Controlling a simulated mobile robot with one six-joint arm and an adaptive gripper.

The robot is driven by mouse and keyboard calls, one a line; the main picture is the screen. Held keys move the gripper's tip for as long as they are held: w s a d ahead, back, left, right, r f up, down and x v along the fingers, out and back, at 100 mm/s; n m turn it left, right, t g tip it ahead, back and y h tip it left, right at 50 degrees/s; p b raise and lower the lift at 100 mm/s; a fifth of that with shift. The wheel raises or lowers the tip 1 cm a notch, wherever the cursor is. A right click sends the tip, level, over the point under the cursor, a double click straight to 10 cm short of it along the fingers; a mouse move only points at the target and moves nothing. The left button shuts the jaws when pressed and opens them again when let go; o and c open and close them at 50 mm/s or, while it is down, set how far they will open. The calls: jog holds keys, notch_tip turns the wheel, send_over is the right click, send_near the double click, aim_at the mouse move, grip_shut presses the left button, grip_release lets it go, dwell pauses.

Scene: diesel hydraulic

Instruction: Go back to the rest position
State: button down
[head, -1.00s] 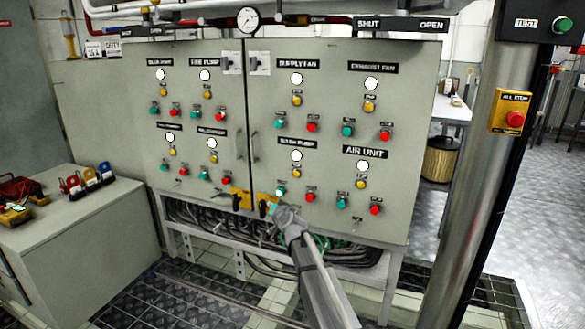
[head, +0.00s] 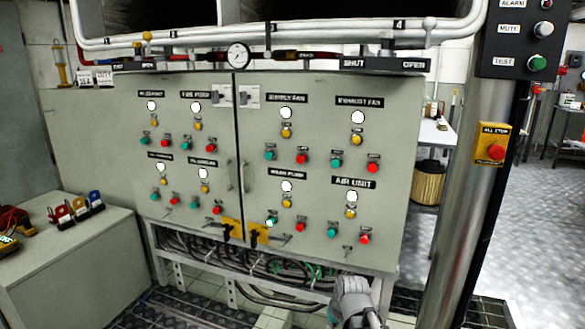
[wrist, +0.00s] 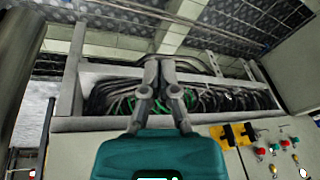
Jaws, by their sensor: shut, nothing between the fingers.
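My gripper (wrist: 159,72) shows in the wrist view with its two grey fingers together, shut and empty, beyond its teal body. It points toward the cable bundle (wrist: 215,100) under the cabinet and is apart from the panel. In the head view the end of my arm is at the bottom, right of centre, in front of the cabinet's lower frame. The fingers cannot be made out there. The grey control cabinet (head: 222,135) stands upright with both doors closed.
Two yellow latch plates (head: 258,233) with black handles sit at the cabinet's bottom edge. A metal column (head: 455,190) with a red stop button (head: 496,152) stands at the right. A low grey bench (head: 75,245) with padlocks is at the left. Open floor (head: 530,215) lies at far right.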

jog(key=s+d+g+h, duration=0.25)
jog(key=s+d, duration=0.35)
jog(key=s, duration=0.3)
notch_tip(320, 180, up, 38)
jog(key=p, duration=3.8)
jog(key=shift+a+m+p, duration=0.15)
jog(key=shift+m+p, duration=0.25)
jog(key=shift+r+y, duration=0.1)
jog(key=shift+y, duration=0.15)
